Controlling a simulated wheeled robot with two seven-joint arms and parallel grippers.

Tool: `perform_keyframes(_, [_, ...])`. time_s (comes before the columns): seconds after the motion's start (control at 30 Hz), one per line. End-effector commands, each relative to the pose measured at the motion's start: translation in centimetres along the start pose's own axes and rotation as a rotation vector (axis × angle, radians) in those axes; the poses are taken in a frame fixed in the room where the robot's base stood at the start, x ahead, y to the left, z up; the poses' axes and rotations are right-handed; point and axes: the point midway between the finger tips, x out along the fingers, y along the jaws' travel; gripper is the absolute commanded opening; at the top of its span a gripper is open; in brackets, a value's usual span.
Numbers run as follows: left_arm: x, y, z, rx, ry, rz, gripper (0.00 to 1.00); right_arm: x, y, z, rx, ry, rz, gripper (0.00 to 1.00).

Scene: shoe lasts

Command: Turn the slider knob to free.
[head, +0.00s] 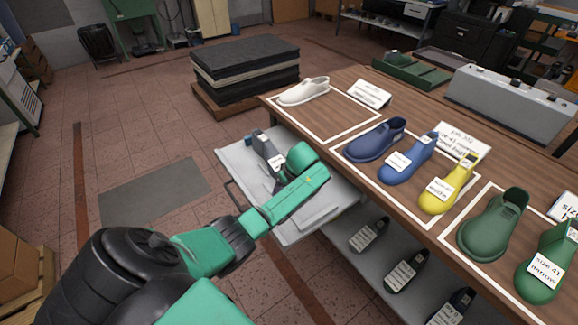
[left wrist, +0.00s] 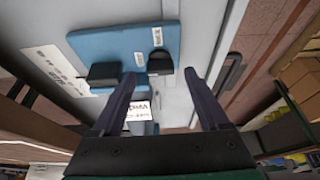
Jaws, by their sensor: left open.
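In the left wrist view, a blue plate (left wrist: 120,48) is fixed to a pale grey surface. A dark knob (left wrist: 159,62) sits near its right end, with small white labels (left wrist: 155,36) beside it; I cannot read them surely. A second dark block (left wrist: 104,75) sits at the plate's lower left. My left gripper (left wrist: 160,76) is open, its two fingers to either side of the dark knob in this view. I cannot tell whether they touch it. My right gripper is not in view.
Labelled lasts stand on a lower shelf. The floor at left is open.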

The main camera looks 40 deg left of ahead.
Motion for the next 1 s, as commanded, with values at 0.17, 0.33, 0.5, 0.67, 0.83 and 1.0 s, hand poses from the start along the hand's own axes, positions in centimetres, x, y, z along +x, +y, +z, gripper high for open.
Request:
perform_keyframes(0.17, [-4.8,0.1,0.0,-0.003,-0.002,0.007,0.78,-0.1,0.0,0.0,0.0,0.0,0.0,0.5])
perform_keyframes(0.33, [-9.6,0.1,0.0,-0.003,-0.001,0.008,0.78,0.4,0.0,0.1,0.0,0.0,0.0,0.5])
perform_keyframes(0.5, [-12.2,0.0,0.0,-0.003,-0.001,0.003,0.78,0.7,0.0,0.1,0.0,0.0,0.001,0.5])
perform_keyframes(0.67, [-12.7,-0.1,0.0,-0.002,-0.001,0.0,0.78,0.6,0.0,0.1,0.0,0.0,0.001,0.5])
perform_keyframes(0.83, [-12.7,-0.1,-0.1,-0.002,0.0,0.0,0.78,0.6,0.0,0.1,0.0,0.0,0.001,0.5])
perform_keyframes(1.0, [-12.6,-0.1,-0.1,-0.002,0.0,0.0,0.78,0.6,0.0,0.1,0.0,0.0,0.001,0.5])
